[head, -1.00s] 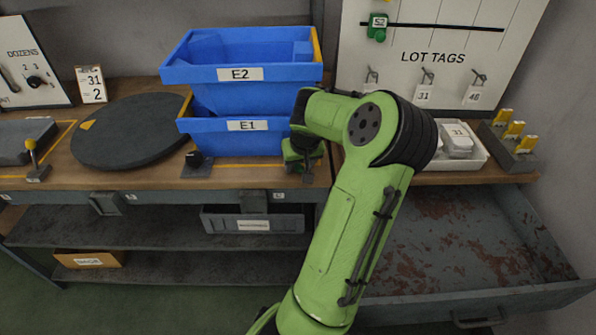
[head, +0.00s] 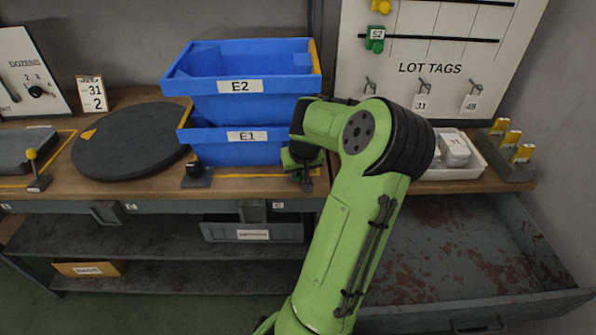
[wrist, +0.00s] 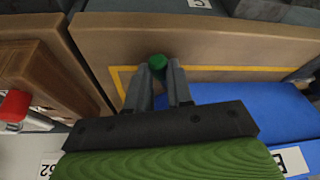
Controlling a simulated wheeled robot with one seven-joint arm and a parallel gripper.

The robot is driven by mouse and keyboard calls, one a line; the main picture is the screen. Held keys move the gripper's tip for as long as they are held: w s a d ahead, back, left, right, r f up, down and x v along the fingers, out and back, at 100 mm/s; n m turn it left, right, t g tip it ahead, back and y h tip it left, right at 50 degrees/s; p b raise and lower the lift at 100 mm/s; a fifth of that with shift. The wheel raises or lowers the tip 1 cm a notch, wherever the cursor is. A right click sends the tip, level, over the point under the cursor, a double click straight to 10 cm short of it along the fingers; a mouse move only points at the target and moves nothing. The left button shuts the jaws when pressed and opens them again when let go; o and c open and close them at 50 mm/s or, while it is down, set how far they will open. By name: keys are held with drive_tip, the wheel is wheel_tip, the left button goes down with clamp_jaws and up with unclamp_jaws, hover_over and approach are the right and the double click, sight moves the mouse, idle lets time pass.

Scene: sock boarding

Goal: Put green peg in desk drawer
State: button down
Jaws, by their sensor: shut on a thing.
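My gripper (wrist: 165,78) is shut on a green peg (wrist: 157,66), whose round end shows between the fingertips in the wrist view. In the head view my gripper (head: 303,178) is over the bench's front edge, just right of the blue bin E1 (head: 210,150); the held peg cannot be made out there. The desk drawer (head: 425,255) is pulled open at the lower right, with a rusty grey floor. Its near left part is hidden behind my arm. Another green piece marked S2 (head: 376,38) sits on the board's rail.
Blue bin E2 (head: 280,98) is stacked on E1. A dark round turntable (head: 132,142) stands to the left. A white tray (head: 478,158) and a holder with yellow-topped pegs (head: 520,168) stand at the bench's right, above the drawer. The visible drawer floor looks clear.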

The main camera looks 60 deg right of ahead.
sight(299, 177)
drive_tip(key=r+p, duration=0.1)
drive_tip(key=r, duration=0.1)
drive_tip(key=r+p, duration=0.1)
drive_tip(key=r, duration=0.3)
drive_tip(key=shift+s+a+r+p, duration=0.2)
drive_tip(key=shift+a+r+p, duration=0.1)
drive_tip(key=shift+p, duration=0.1)
drive_tip(key=s+a, duration=0.4)
drive_tip(key=a, duration=0.4)
drive_tip(key=s+a, duration=0.4)
drive_tip(key=a, duration=0.5)
drive_tip(key=shift+s+f+b, duration=0.2)
drive_tip(key=shift+f+b, duration=0.1)
drive_tip(key=shift+b, duration=0.15)
drive_tip(key=shift+d, duration=0.1)
